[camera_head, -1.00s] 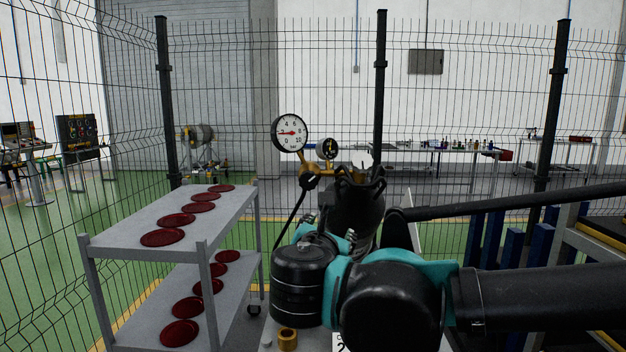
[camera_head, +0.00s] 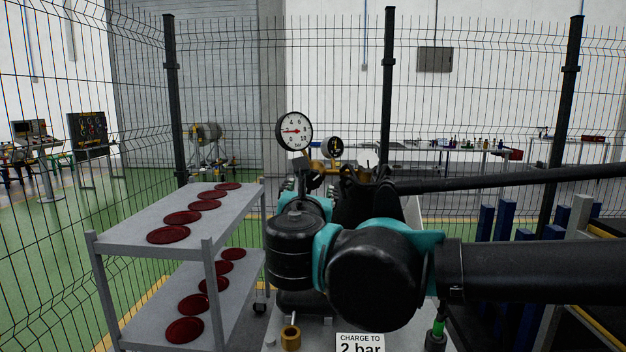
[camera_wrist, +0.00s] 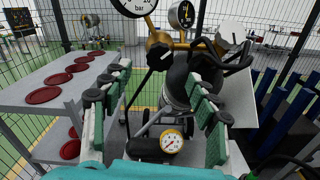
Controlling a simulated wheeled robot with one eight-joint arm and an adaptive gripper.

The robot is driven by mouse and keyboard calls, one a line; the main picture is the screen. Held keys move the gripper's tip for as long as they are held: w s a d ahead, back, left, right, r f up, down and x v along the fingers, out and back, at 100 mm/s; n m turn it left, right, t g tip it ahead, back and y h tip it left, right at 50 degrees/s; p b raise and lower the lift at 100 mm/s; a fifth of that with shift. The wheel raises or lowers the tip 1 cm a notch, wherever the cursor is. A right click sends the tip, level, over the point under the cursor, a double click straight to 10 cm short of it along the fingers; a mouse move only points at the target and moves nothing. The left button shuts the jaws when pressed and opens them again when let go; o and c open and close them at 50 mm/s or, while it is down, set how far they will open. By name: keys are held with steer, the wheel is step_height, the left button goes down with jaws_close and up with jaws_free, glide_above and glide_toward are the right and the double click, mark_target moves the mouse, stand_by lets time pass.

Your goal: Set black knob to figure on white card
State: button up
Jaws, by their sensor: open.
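The white card (camera_head: 360,343) reads "CHARGE TO 2 bar" at the bottom edge of the head view. The black knob (camera_wrist: 160,55), with a white pointer line, sits on the brass regulator (camera_wrist: 158,36) in the wrist view. In the head view my arm hides much of the regulator (camera_head: 325,165).
A small gauge (camera_head: 332,148) sits beside the large one. A pale knob (camera_wrist: 231,32) is to the right of the black knob. A grey shelf cart (camera_head: 150,220) with red discs stands left. Another gauge (camera_wrist: 172,141) shows low between my fingers. Mesh fence stands behind.

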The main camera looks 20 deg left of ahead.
mark_target(313, 180)
steer(key=x, duration=0.9)
steer(key=shift+w+a, duration=0.15)
steer(key=shift+w, duration=0.2)
steer(key=c, duration=1.1)
steer(key=shift+m, duration=0.6)
steer(key=shift+c, duration=0.3)
steer(key=o, duration=1.2)
steer(key=shift+c, duration=0.2)
steer(key=v, duration=1.2)
